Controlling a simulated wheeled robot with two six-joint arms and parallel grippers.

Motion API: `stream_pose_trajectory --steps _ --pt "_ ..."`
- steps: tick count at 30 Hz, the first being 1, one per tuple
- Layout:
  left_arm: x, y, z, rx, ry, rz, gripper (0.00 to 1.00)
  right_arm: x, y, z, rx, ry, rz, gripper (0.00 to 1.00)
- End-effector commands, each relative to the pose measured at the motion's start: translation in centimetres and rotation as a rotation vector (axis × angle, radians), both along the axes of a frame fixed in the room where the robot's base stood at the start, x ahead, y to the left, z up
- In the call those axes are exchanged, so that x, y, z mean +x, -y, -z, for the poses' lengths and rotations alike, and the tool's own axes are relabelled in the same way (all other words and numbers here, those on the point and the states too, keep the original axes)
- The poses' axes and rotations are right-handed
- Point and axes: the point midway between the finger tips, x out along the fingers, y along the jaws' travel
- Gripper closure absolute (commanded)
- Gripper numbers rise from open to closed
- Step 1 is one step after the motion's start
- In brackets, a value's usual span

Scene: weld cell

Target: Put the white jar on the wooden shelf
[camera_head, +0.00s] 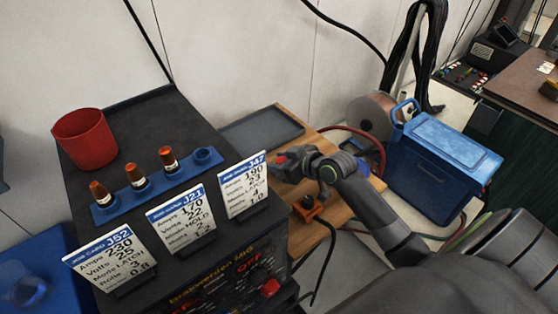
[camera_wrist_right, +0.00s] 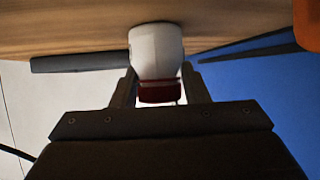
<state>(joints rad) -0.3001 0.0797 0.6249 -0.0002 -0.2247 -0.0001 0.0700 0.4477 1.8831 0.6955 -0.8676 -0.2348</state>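The white jar (camera_wrist_right: 157,50) has a dark red lid (camera_wrist_right: 157,92). In the right wrist view it sits between the two fingers of my right gripper (camera_wrist_right: 160,88), which look closed against its sides. In the head view my right gripper (camera_head: 284,166) is at the wooden shelf (camera_head: 318,152), and only a bit of red shows between its fingers; the jar's white body is hidden there. The jar's base is close to the wood in the wrist view; I cannot tell if it touches. My left gripper is out of view.
A grey tray (camera_head: 262,131) lies at the shelf's back. An orange-and-black item (camera_head: 307,206) is at its front, a wire spool (camera_head: 374,115) and blue box (camera_head: 441,165) to the right. The dark welder (camera_head: 130,115) at left carries job cards, a red cup (camera_head: 85,138) and a nozzle rack (camera_head: 157,182).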

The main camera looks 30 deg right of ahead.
Motion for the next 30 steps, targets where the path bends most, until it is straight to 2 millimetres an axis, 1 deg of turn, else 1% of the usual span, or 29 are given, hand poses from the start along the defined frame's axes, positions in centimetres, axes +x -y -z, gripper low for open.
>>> stream_pose_trajectory --steps 1,3,10,14,17,24,30 --pt "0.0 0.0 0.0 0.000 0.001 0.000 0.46 0.0 0.0 0.0 0.000 0.000 0.000 0.52" --pt "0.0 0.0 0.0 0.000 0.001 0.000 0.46 0.0 0.0 0.0 0.000 0.000 0.000 0.46" --pt "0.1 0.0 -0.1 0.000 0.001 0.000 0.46 0.0 0.0 -0.1 0.000 0.000 0.000 0.46" --pt "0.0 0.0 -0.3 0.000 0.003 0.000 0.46 -0.2 0.1 -0.6 -0.002 0.000 0.000 0.46" --pt "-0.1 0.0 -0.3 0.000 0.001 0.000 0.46 -1.3 0.6 -1.1 -0.004 -0.001 0.000 0.46" --pt "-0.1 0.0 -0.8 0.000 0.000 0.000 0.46 -5.3 2.0 -3.5 -0.008 -0.002 -0.002 0.46" --pt "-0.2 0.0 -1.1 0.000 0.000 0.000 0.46 -8.0 3.0 -5.0 -0.006 -0.002 -0.002 0.46"
